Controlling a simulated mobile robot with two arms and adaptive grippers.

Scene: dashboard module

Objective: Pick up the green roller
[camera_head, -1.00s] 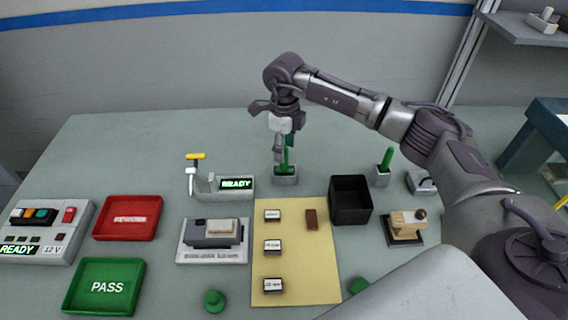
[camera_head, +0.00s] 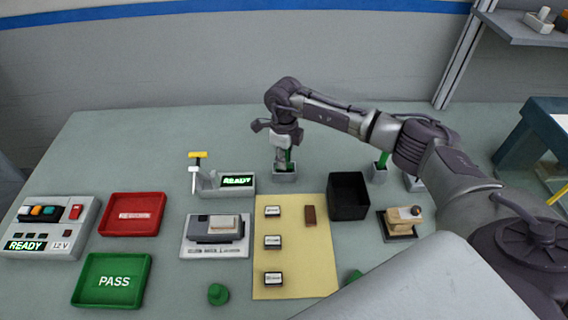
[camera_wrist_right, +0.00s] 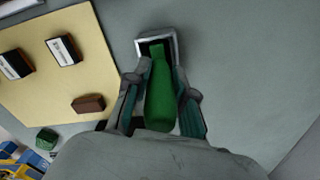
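A green tool (camera_head: 288,158), which I take for the green roller, stands upright in a small grey holder (camera_head: 285,176) behind the mat. In the right wrist view the green tool (camera_wrist_right: 159,95) shows as a long body, with its far end at the square holder (camera_wrist_right: 172,40). My right gripper (camera_head: 283,160) points down at it. In the wrist view the fingers of the right gripper (camera_wrist_right: 162,88) are on both sides of the tool, apart, with narrow gaps beside it. My left gripper is not in view.
A second green tool (camera_head: 382,160) stands in a similar holder to the right. A black bin (camera_head: 348,208) stands in front, beside the yellow mat (camera_head: 310,270). A grey fixture with a READY display (camera_head: 237,181) stands close on the left.

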